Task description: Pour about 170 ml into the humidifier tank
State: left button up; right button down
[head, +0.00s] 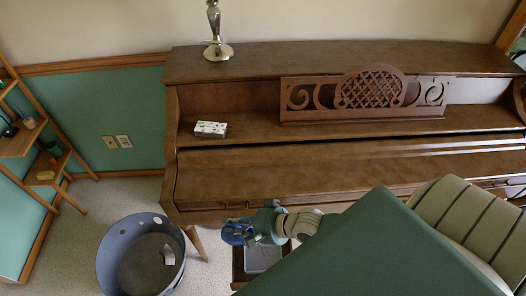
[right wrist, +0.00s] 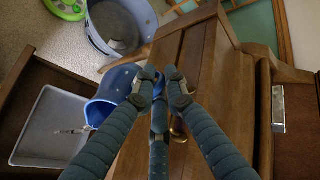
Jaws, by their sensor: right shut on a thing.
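A blue jug (head: 233,234) is in my right gripper (head: 257,226) in front of the piano. In the right wrist view my gripper (right wrist: 164,84) is shut on the jug's handle side, and the jug (right wrist: 120,82) is tilted with its mouth toward the lower left. A shallow grey tank (right wrist: 45,128) lies below and beside the mouth; it also shows in the head view (head: 264,258). The fill level cannot be read. My left gripper is not in view.
A brown wooden piece (head: 238,268) surrounds the tank. The upright piano (head: 320,175) stands right behind, with a white box (head: 211,129) and a metal stand (head: 218,50) on it.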

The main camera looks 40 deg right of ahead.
jog(key=shift+r+t+b, duration=0.2)
jog(key=shift+t+b, duration=0.1)
jog(key=shift+b, duration=0.35)
jog(key=shift+s+d+r+t+y+b, duration=0.2)
jog(key=shift+r+t+y+b, duration=0.1)
jog(key=shift+y+b, duration=0.3)
jog(key=shift+s+d+b, duration=0.15)
jog(key=shift+s+b, duration=0.1)
jog(key=shift+b, duration=0.15)
jog(key=shift+s+d+t+b, duration=0.15)
jog(key=shift+s+t+b, duration=0.05)
jog(key=shift+t+b, duration=0.15)
jog(key=shift+s+r+t+y+b, duration=0.15)
jog(key=shift+r+t+y+b, duration=0.2)
jog(key=shift+b, duration=0.4)
